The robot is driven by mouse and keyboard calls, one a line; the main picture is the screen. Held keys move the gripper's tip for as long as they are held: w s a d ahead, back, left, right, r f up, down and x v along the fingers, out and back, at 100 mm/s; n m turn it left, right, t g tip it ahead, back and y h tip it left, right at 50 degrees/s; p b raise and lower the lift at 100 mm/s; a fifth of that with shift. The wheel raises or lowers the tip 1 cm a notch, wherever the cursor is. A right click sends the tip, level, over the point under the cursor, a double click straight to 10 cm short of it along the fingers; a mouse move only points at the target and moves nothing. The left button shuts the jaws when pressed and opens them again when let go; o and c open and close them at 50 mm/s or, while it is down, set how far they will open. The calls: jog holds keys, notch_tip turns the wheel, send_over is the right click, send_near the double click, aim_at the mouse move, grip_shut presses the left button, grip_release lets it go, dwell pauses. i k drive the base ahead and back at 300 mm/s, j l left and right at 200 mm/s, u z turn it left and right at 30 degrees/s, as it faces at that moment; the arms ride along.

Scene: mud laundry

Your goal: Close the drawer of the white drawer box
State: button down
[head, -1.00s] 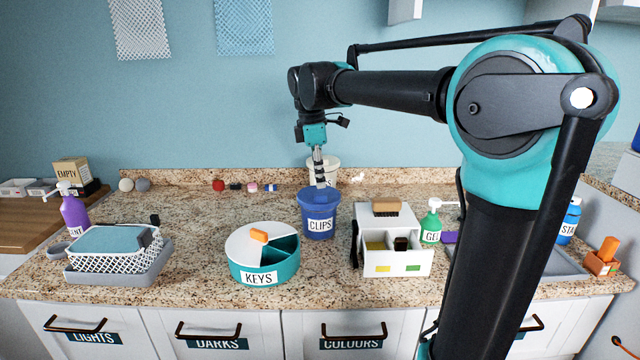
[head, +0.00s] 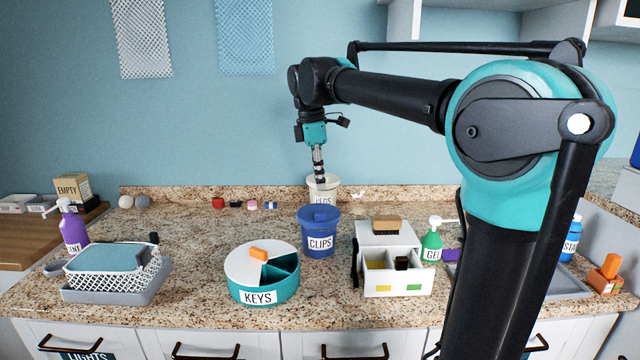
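The white drawer box (head: 376,232) stands on the granite counter right of centre. Its drawer (head: 393,291) is pulled out toward me, with yellow and green tags on its front. A dark block (head: 401,263) sits in the right compartment. A brown brush (head: 386,225) lies on top of the box. My gripper (head: 319,180) points down behind the blue CLIPS tub (head: 319,232), in front of a white tub (head: 326,190). It is left of the drawer box and apart from it. Its fingers look close together, but they are too small to tell their state.
A round teal KEYS container (head: 263,291) stands left of the drawer box. A green GEL bottle (head: 432,243) stands close to its right. A white mesh basket (head: 112,270) sits at the left. Free counter lies between KEYS and the drawer box.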

aim_at(387, 272)
jog(key=k, duration=1)
